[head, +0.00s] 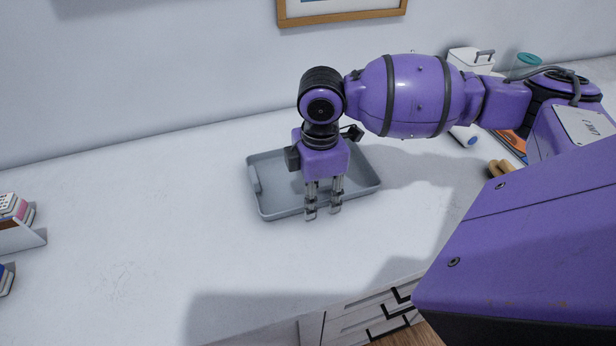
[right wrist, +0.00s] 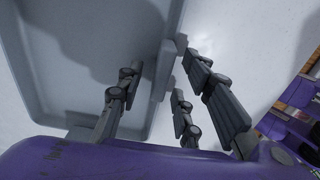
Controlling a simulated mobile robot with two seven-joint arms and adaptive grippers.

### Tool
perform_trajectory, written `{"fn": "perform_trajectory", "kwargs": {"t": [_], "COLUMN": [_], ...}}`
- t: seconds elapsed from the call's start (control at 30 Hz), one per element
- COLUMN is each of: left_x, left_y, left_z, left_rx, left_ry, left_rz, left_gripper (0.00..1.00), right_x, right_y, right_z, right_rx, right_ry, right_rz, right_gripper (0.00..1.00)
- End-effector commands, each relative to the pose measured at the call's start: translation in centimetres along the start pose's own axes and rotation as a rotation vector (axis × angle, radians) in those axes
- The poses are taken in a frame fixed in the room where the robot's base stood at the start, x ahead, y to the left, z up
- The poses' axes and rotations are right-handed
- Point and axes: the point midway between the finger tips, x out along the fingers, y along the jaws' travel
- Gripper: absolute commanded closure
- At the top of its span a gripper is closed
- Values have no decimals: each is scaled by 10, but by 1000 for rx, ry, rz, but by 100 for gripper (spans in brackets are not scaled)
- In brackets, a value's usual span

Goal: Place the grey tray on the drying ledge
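The grey tray (head: 275,193) lies flat on the white counter below my right arm, and it fills the left of the right wrist view (right wrist: 60,85). My right gripper (head: 323,214) points down at the tray's front edge. In the right wrist view its fingers (right wrist: 162,80) are apart, with one side over the tray's inside and the other side outside the tray wall. The wall runs between them, and I cannot tell whether any finger touches it. My left gripper is not in view. I cannot make out a drying ledge.
The white counter (head: 130,230) is clear to the left of the tray. A holder with books (head: 18,232) stands at the far left. A white container (head: 468,60), a teal cup (head: 527,61) and a tan item (head: 500,168) are at the right. Drawers (head: 372,315) are below the front edge.

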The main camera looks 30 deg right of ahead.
Motion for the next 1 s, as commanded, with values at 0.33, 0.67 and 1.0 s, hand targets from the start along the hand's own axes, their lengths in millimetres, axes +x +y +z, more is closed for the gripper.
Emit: {"fn": "perform_trajectory", "kwargs": {"t": [0.33,0.67,1.0], "left_x": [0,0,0], "left_y": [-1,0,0], "left_z": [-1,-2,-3], "left_rx": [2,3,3], "left_ry": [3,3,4], "left_rz": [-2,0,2], "left_gripper": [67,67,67], "right_x": [0,0,-5], "right_y": [0,0,1], "right_z": [0,0,0], "right_rx": [0,1,1], "right_ry": [1,1,1], "right_rz": [2,2,3], "right_gripper": [83,100,100]}}
